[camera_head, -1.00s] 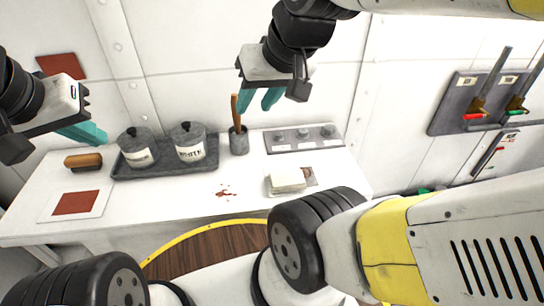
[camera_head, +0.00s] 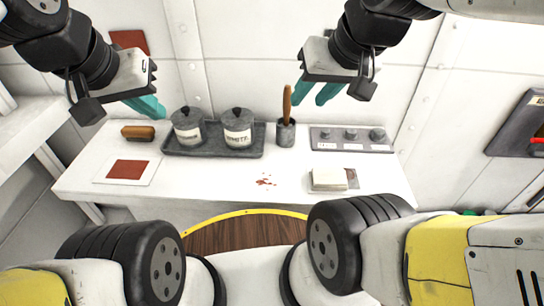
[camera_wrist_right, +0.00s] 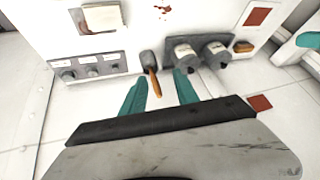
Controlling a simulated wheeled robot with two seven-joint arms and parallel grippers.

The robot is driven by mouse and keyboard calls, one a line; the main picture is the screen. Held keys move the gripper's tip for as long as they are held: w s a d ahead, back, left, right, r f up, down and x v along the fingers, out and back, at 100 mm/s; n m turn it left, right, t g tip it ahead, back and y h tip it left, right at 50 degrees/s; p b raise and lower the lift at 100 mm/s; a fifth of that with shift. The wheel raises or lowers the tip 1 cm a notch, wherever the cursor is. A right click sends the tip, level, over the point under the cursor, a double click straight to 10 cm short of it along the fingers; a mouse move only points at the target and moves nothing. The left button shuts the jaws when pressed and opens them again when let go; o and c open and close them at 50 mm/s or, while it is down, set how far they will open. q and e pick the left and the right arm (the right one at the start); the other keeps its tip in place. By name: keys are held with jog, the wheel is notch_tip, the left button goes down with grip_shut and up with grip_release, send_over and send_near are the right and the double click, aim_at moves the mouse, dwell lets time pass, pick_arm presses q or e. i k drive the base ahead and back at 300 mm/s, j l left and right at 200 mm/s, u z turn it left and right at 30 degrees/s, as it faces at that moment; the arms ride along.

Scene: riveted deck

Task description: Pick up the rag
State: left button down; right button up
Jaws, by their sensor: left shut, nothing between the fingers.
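The rag (camera_head: 328,179) looks like a folded off-white cloth lying on the right part of the white table, in front of the knob panel. It also shows at the top left of the right wrist view (camera_wrist_right: 102,18). My right gripper (camera_head: 318,95) hangs above the back of the table, behind and above the rag, with its teal fingers apart and nothing between them; the right wrist view also shows this gap (camera_wrist_right: 160,88). My left gripper (camera_head: 147,106) is shut and empty above the back left of the table, far from the rag.
A dark tray (camera_head: 213,152) with two lidded jars stands at the back. A grey pot (camera_head: 286,133) holds a wooden-handled tool below my right gripper. A brush (camera_head: 138,132), a red-brown square on a white sheet (camera_head: 107,179) and red stains (camera_head: 265,181) are also on the table.

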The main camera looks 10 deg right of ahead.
aim_at(321, 178)
jog(key=k+l+u, duration=0.1)
jog(key=k+l, duration=0.15)
jog(key=k, duration=0.15)
jog(key=k+l, duration=0.2)
jog(key=k, duration=0.25)
jog(key=u, duration=0.05)
